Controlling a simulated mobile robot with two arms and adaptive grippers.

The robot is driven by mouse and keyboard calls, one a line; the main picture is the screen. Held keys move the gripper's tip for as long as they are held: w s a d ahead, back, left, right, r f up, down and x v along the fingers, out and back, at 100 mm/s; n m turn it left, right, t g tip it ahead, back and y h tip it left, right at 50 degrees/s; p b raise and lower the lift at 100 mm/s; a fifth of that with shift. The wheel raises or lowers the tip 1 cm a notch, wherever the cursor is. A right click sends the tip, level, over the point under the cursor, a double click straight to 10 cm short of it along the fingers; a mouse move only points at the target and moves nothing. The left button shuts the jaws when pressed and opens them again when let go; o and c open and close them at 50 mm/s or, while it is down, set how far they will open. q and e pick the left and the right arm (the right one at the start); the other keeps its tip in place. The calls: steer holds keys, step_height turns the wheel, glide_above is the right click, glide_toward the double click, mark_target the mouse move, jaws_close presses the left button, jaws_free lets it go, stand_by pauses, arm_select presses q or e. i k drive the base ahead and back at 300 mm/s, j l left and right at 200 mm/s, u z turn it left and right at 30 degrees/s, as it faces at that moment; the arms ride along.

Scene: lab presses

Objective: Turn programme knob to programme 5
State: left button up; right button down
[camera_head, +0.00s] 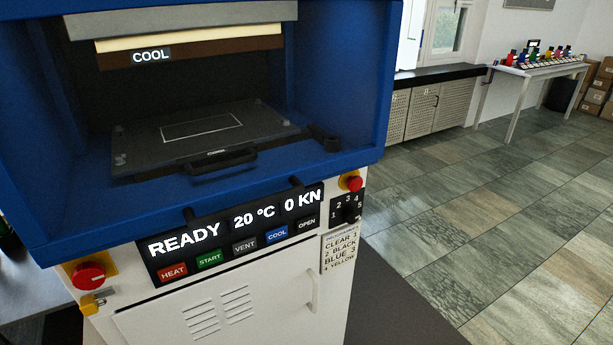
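The programme knob (350,212) is a small black dial on a dark plate at the right end of the press's front panel. White numbers 1 to 5 run in an arc around it, with 5 at the right. Its pointer is too small to read. The blue and white press (120,222) fills the left of the view, and its display (240,222) reads READY, 20 °C and 0 KN. A label (340,252) below the knob lists colours with numbers. Neither of my grippers is in view.
Red buttons sit at the panel's left (89,276) and above the knob (354,184). HEAT, START, VENT, COOL and OPEN buttons line the panel. A door handle (312,290) juts out below. Tiled floor (480,220) to the right is clear.

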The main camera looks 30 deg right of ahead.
mark_target(351, 216)
steer(key=z, duration=1.15)
